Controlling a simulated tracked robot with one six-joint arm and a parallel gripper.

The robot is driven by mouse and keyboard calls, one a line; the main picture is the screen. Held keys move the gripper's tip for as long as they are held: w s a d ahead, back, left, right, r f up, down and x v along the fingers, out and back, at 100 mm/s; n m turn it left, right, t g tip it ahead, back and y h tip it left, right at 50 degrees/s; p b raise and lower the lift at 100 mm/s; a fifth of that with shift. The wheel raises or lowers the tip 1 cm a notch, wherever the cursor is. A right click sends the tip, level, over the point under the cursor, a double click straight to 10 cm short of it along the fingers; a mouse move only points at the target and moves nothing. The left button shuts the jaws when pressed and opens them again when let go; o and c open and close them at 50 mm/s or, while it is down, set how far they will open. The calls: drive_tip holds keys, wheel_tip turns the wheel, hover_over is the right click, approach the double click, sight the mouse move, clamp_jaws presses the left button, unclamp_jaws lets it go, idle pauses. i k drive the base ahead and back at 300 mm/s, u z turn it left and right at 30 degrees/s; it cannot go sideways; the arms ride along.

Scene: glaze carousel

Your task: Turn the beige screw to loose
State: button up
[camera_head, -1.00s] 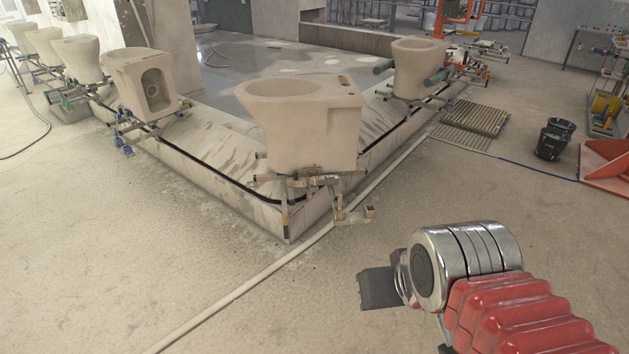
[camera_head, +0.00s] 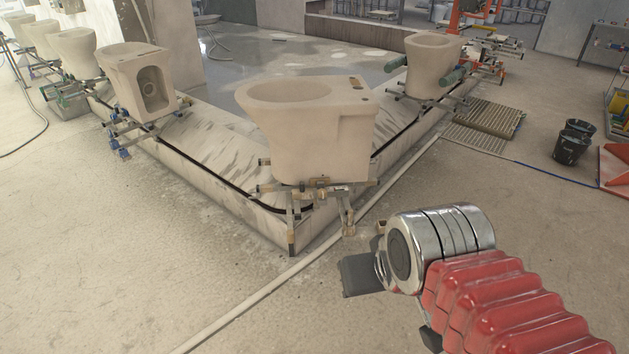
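The nearest unglazed toilet bowl (camera_head: 340,135) stands on a metal carrier (camera_head: 295,190) at the corner of the low track. Beige fittings (camera_head: 348,227) hang from the carrier's lower front, and another small beige block (camera_head: 381,228) shows just above my gripper's wrist. The beige screw may be among these, but I cannot tell which piece it is. My gripper (camera_head: 361,275) is at the lower right, in front of the carrier in the picture. One dark finger plate shows, pointing left. The wrist hides the rest, so its opening and any contact are not visible.
A pale pipe (camera_head: 270,290) runs along the floor beside the track wall (camera_head: 205,190). More toilet bowls stand left (camera_head: 140,85) and behind right (camera_head: 432,65). A floor grate (camera_head: 490,117) and dark buckets (camera_head: 572,143) lie right. The front left floor is clear.

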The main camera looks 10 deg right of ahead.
sight(321, 193)
drive_tip(key=u, duration=0.1)
drive_tip(key=i, duration=1.8)
drive_tip(key=z, duration=0.35)
drive_tip(key=i, duration=0.65)
drive_tip(key=z, duration=0.25)
